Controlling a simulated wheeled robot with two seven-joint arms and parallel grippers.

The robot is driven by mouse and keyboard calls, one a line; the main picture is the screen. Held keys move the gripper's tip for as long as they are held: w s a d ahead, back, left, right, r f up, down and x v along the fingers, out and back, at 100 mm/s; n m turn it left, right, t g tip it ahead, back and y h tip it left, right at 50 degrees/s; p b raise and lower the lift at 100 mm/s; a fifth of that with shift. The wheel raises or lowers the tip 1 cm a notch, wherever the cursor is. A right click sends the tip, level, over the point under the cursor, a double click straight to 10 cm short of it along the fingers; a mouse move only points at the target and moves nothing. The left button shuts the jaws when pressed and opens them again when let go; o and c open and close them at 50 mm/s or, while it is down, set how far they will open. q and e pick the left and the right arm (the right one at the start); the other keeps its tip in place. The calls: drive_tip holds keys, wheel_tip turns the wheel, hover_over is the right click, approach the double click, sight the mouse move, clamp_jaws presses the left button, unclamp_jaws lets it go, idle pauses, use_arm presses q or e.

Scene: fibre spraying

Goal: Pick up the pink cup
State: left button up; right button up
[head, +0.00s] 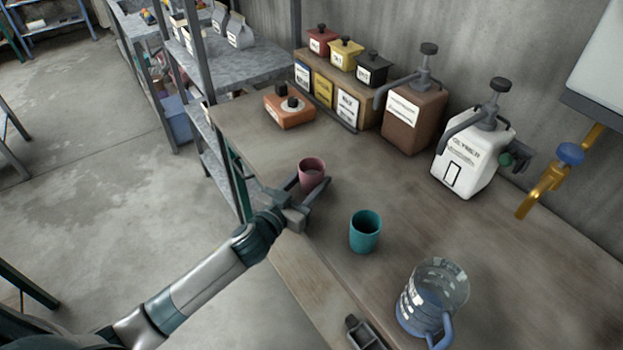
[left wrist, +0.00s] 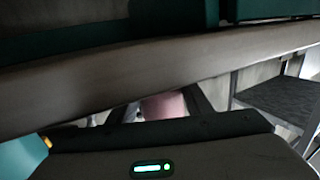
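The pink cup (head: 312,174) stands upright on the table near its left edge in the head view. My left gripper (head: 304,184) is at the cup, with one finger on each side of it. The fingers look spread around the cup; whether they touch it I cannot tell. In the left wrist view part of the pink cup (left wrist: 164,106) shows between the dark fingers, mostly hidden by the gripper body and a table edge. My right gripper is partly seen at the bottom of the head view (head: 364,334), dark and empty-looking.
A teal cup (head: 365,232) and a clear blue-handled jug (head: 433,297) stand to the right on the table (head: 500,250). An orange box (head: 289,108), brown dispenser (head: 412,115) and white dispenser (head: 470,153) stand behind. A metal shelf (head: 262,62) is left of the table.

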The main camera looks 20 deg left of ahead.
sight(304, 175)
use_arm(q)
drive_tip(key=c, duration=0.4)
use_arm(e)
drive_tip(key=shift+s+a, duration=0.1)
drive_tip(key=shift+a, duration=0.25)
use_arm(q)
drive_tip(key=shift+r, duration=0.4)
use_arm(e)
drive_tip(key=shift+d, duration=0.25)
